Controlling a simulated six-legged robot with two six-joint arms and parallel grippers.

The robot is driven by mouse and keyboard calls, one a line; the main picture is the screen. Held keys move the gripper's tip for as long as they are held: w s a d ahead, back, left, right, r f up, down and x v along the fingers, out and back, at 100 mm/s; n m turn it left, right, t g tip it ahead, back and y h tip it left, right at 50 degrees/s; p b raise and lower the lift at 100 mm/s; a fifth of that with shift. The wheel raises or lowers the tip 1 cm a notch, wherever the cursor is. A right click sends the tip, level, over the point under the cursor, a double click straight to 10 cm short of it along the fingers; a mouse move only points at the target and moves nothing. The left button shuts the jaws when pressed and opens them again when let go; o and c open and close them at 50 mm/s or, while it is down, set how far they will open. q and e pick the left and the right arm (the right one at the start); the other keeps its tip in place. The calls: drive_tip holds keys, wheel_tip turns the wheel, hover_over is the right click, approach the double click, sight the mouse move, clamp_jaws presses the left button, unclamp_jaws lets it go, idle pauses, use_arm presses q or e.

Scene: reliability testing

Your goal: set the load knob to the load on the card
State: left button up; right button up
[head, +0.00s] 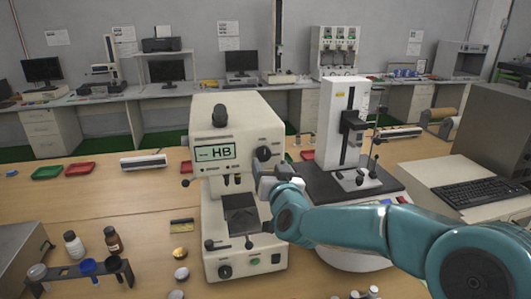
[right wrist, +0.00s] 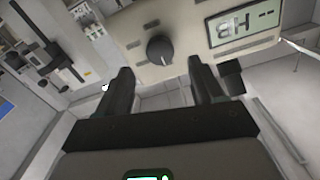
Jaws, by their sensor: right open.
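The hardness tester (head: 238,118) is a cream machine on the wooden bench, and its screen (head: 215,152) reads "-- HB". A dark round knob (head: 264,153) sits right of the screen; it also shows in the right wrist view (right wrist: 160,49) with a pale pointer mark. My right gripper (head: 266,183) is just below this knob in the head view. In the right wrist view its open fingers (right wrist: 162,78) are spread, with the knob beyond the gap between them and nothing held. A small dark and yellow plate (head: 182,226), possibly the card, lies left of the tester; its text is unreadable. My left gripper is out of view.
A white column instrument (head: 342,125) stands close on the right. A rack with bottles (head: 85,268) and small round pieces lie at front left.

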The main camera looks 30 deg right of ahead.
sight(265, 155)
drive_tip(key=p+x, duration=0.1)
drive_tip(key=x, duration=0.5)
drive_tip(key=c, duration=1.1)
